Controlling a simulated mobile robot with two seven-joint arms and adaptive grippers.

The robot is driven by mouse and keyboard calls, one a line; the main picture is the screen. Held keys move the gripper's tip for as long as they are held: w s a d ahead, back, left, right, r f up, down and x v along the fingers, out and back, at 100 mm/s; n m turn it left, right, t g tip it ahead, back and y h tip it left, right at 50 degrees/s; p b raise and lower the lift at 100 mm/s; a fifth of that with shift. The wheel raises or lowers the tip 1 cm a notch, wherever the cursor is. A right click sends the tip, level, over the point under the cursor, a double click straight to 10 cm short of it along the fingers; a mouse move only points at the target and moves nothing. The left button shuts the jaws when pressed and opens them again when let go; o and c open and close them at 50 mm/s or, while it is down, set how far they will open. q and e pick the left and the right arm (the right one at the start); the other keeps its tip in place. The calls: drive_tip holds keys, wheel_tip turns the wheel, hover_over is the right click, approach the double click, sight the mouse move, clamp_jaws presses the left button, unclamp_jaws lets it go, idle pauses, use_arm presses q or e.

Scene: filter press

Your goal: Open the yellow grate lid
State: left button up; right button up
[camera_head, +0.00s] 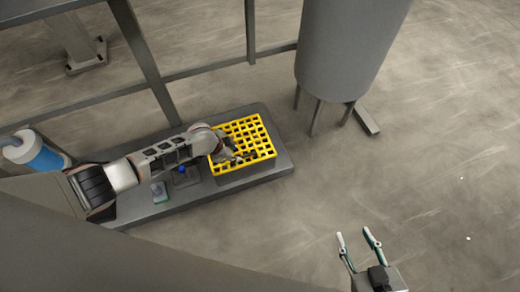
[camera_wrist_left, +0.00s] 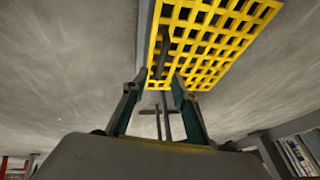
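The yellow grate lid (camera_head: 252,132) lies over a grey box on a low grey platform in the head view. It fills the top of the left wrist view (camera_wrist_left: 225,45), with a dark bar (camera_wrist_left: 163,52) along its near part. My left gripper (camera_head: 238,157) is over the lid's lower part; its fingertips are small and partly blend with the lid there. In the left wrist view my left gripper (camera_wrist_left: 158,82) has its fingers apart around the bar's lower end; I cannot tell whether they touch it. My right gripper (camera_head: 358,241) is open and empty above the floor.
The grey platform (camera_head: 272,168) also carries a small box with a blue knob (camera_head: 182,172) and a grey-green block (camera_head: 159,191) under my left arm. A large grey tank (camera_head: 348,45) on legs stands behind right. Frame bars run behind. The right floor is clear.

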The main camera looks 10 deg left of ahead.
sight(242, 157)
use_arm(q)
drive_tip(key=b+x, duration=0.1)
drive_tip(key=x, duration=0.1)
drive_tip(key=b+x, duration=0.1)
drive_tip(key=x, duration=0.1)
drive_tip(key=b+x, duration=0.1)
drive_tip(key=x, duration=0.2)
drive_tip(key=shift+s+a+f+b, duration=0.15)
drive_tip(key=shift+s+b, duration=0.2)
drive_tip(key=shift+w+f, duration=0.25)
drive_tip(key=shift+w, duration=0.15)
drive_tip(key=shift+w+r, duration=0.2)
use_arm(e)
drive_tip(key=shift+m+t+y, duration=0.4)
drive_tip(key=shift+t+y, duration=0.1)
drive_tip(key=shift+y, duration=0.1)
drive_tip(key=a, duration=0.1)
drive_tip(key=w+a+r, duration=0.1)
drive_tip(key=a, duration=0.1)
drive_tip(key=shift+w+a+r, duration=0.15)
drive_tip(key=shift+a+r, duration=0.25)
use_arm(q)
clamp_jaws()
